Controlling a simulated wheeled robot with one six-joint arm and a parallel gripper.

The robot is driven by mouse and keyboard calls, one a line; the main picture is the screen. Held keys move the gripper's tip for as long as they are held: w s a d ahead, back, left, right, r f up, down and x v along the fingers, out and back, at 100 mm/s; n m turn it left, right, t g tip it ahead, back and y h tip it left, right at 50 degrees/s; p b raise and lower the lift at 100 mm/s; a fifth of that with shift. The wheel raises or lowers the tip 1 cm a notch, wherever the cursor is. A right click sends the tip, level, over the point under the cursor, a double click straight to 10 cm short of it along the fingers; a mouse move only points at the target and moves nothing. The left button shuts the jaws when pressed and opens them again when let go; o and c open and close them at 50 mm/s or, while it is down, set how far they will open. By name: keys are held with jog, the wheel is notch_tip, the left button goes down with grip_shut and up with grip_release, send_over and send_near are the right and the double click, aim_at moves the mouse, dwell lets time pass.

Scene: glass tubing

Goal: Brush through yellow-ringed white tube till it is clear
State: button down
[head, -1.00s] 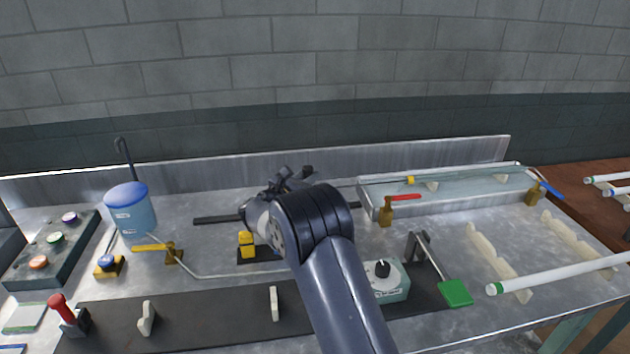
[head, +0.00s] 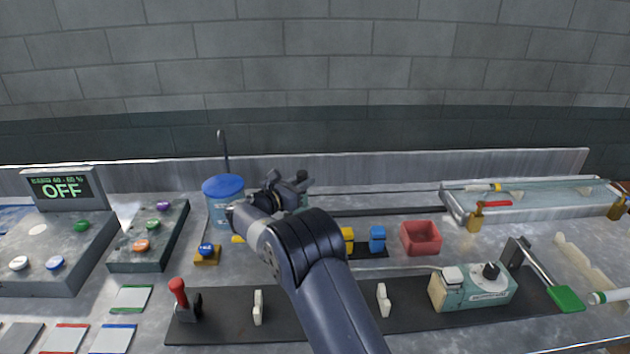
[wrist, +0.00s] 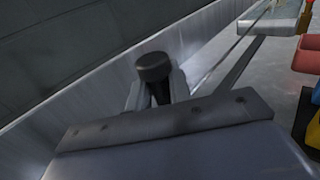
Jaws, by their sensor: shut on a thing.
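The white tube with a yellow ring (head: 496,187) lies along the water-filled tray (head: 540,208) at the back right, its left end towards me. My gripper (head: 300,183) is well left of it, near the blue-lidded jar, shut on the brush's dark handle. The black handle end (wrist: 153,68) shows between the fingers in the wrist view. The brush's thin rod (head: 385,192) runs right from my gripper to the tube's left end. I cannot tell whether the bristles are inside the tube, nor see the tube's bore.
The blue-lidded jar (head: 223,205) stands just left of my gripper. Yellow and blue blocks (head: 377,239), a red bin (head: 421,238) and a green-and-white dial box (head: 470,288) stand in front. Control boxes and a display reading OFF (head: 63,188) are at left.

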jog(key=shift+a+r, duration=0.55)
jog(key=shift+r, duration=0.05)
jog(key=c, duration=1.3)
grip_release()
jog(key=shift+w+d+f, duration=0.1)
jog(key=shift+w, duration=0.1)
jog(key=shift+c, duration=0.2)
jog(key=shift+s, duration=0.25)
jog(key=shift+f, duration=0.1)
jog(key=shift+s+a, duration=0.1)
jog(key=shift+a, duration=0.1)
jog(key=b+v, duration=0.1)
jog(key=v, duration=0.9)
jog(key=shift+s+r, duration=0.2)
jog(key=shift+r, duration=0.05)
jog(key=shift+w, duration=0.1)
